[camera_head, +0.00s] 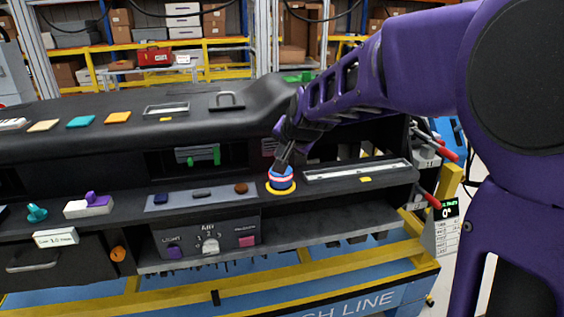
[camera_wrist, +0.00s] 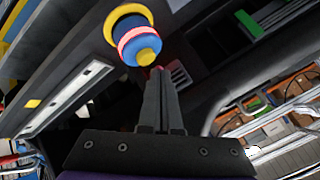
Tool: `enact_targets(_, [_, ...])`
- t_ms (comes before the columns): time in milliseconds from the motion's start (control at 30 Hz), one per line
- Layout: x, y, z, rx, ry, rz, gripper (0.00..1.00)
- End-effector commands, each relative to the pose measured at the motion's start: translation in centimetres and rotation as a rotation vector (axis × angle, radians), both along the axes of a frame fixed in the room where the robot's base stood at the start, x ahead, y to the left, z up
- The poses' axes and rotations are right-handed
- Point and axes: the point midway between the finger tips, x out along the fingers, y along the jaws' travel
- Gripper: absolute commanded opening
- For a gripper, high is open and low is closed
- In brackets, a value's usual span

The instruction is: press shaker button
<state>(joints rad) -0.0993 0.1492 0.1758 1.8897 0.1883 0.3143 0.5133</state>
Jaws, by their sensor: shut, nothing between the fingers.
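The shaker (camera_head: 281,180) is a round blue piece with a pink band, upright in a yellow ring on the dashboard ledge. In the wrist view the shaker (camera_wrist: 133,38) shows a small yellow button (camera_wrist: 148,57) on its end. My gripper (camera_head: 279,166) is at the top of the shaker and hides the button in the head view. In the wrist view my gripper (camera_wrist: 158,72) is shut and empty, its fingertips right beside the button. I cannot tell whether they touch it.
A recessed panel (camera_head: 203,196) with small buttons lies left of the shaker, and a long pale-edged tray (camera_head: 357,171) lies right of it. The dashboard's upper hood (camera_head: 225,127) rises behind. Red-handled levers (camera_head: 431,197) stick out at the right end.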

Motion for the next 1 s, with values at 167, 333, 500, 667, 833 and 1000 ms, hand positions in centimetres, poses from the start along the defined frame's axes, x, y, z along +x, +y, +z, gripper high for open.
enact_targets(167, [0.0, 0.0, 1.0, 0.000, 0.000, 0.000, 0.00])
enact_targets(333, [0.0, 0.0, 2.7, 0.000, -0.001, -0.001, 0.00])
enact_targets(500, [0.0, 0.0, 4.4, 0.001, -0.001, 0.000, 0.00])
enact_targets(667, [0.0, 0.0, 5.1, 0.000, 0.000, 0.000, 0.00])
enact_targets(833, [0.0, 0.0, 5.0, 0.000, 0.000, 0.000, 0.00])
enact_targets(1000, [0.0, 0.0, 5.0, 0.000, 0.000, 0.000, 0.00])
